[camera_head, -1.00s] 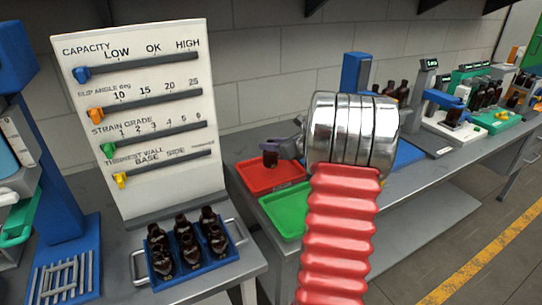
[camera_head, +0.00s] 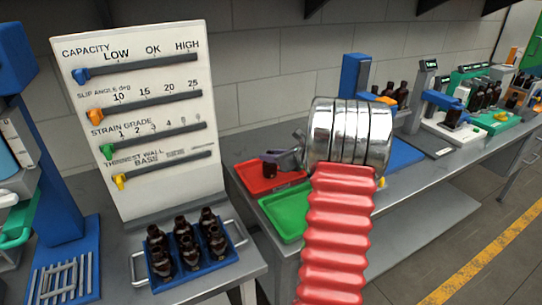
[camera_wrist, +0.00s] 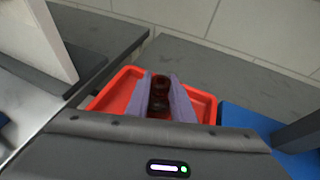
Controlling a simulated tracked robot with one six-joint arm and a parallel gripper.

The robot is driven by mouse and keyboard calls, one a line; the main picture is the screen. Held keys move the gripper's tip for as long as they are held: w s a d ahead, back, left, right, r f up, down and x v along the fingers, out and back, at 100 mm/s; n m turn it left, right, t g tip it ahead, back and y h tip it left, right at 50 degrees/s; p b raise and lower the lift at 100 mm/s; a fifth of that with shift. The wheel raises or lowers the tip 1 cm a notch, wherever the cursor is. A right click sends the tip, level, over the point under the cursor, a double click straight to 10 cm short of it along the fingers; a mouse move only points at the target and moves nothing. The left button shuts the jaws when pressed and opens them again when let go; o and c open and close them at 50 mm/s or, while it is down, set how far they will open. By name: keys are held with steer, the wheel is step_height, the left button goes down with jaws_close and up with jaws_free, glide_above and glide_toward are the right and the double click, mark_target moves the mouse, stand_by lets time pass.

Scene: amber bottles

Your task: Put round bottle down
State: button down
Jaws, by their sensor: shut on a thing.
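The round bottle (camera_wrist: 159,92) is dark brown and sits between the two purple-grey fingers of my gripper (camera_wrist: 161,95) in the wrist view. In the head view the bottle (camera_head: 269,170) shows below my gripper (camera_head: 284,159), over the red tray (camera_head: 252,180). The red tray (camera_wrist: 121,92) lies behind and around the fingers in the wrist view. I cannot tell whether the bottle's base touches the tray. My own arm hides part of the bench behind it.
A green tray (camera_head: 278,222) lies in front of the red tray. A blue crate (camera_head: 197,274) of several dark bottles stands on the left bench below a white slider board (camera_head: 140,130). A blue mat (camera_head: 405,155) lies right of my arm.

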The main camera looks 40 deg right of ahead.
steer(key=shift+f, duration=0.1)
steer(key=c, duration=1.5)
jaws_free()
steer(key=shift+c, duration=0.2)
steer(key=shift+s+r, duration=0.3)
steer(key=shift+s, duration=0.15)
steer(key=v, duration=1.1)
steer(key=shift+r, duration=0.1)
